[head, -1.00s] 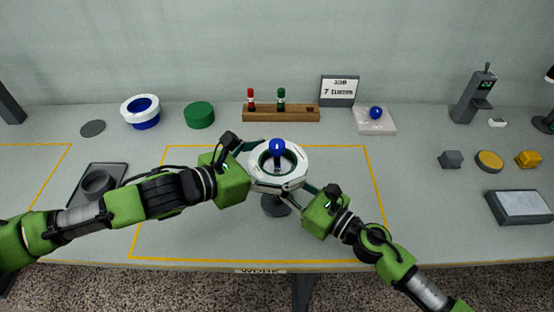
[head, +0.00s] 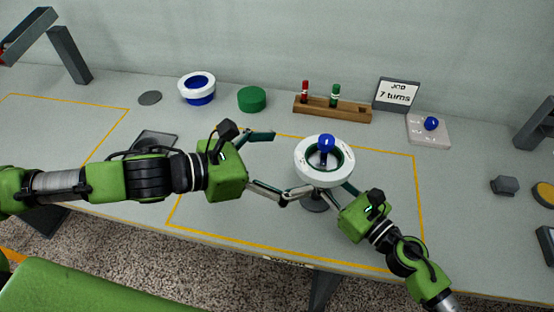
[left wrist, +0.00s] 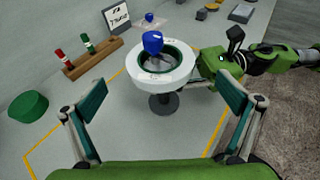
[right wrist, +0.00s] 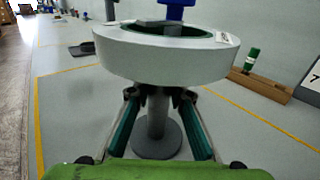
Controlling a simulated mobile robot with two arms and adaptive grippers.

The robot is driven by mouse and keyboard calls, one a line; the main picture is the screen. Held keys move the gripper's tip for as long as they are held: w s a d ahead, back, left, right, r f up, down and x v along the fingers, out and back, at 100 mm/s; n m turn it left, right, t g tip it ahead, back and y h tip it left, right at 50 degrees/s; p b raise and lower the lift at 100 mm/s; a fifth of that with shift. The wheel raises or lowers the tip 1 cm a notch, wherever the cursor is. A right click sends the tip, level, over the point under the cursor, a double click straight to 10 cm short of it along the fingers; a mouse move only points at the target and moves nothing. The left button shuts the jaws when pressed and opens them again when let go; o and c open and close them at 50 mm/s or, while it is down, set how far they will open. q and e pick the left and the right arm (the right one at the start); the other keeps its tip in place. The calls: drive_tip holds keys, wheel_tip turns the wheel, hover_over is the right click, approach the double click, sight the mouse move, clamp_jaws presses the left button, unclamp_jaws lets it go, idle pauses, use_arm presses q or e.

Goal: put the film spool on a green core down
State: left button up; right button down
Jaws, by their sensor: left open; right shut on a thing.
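The film spool (head: 311,172), a white ring with a green core, sits level around the spindle stand (head: 314,203), whose blue knob (head: 326,143) rises through the core. The spool also shows in the left wrist view (left wrist: 143,76) and the right wrist view (right wrist: 150,62). My left gripper (head: 277,166) is open and empty, left of the spool and apart from it. My right gripper (right wrist: 155,95) is shut on the spindle stand's post just under the spool. The spool's rim partly hides its fingertips in the head view.
A white-and-blue spool (head: 197,88), a green cylinder (head: 252,99) and a wooden rack (head: 333,108) with red and green pens stand at the back. A sign (head: 397,95) and a pale pad (head: 428,130) with a blue knob are at the back right. Yellow lines frame a clear area.

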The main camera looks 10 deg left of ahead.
use_arm(q)
drive_tip(key=shift+v, duration=1.15)
use_arm(e)
drive_tip(key=c, duration=1.8)
unclamp_jaws()
drive_tip(key=shift+o, duration=0.2)
drive_tip(key=shift+s+d, duration=0.1)
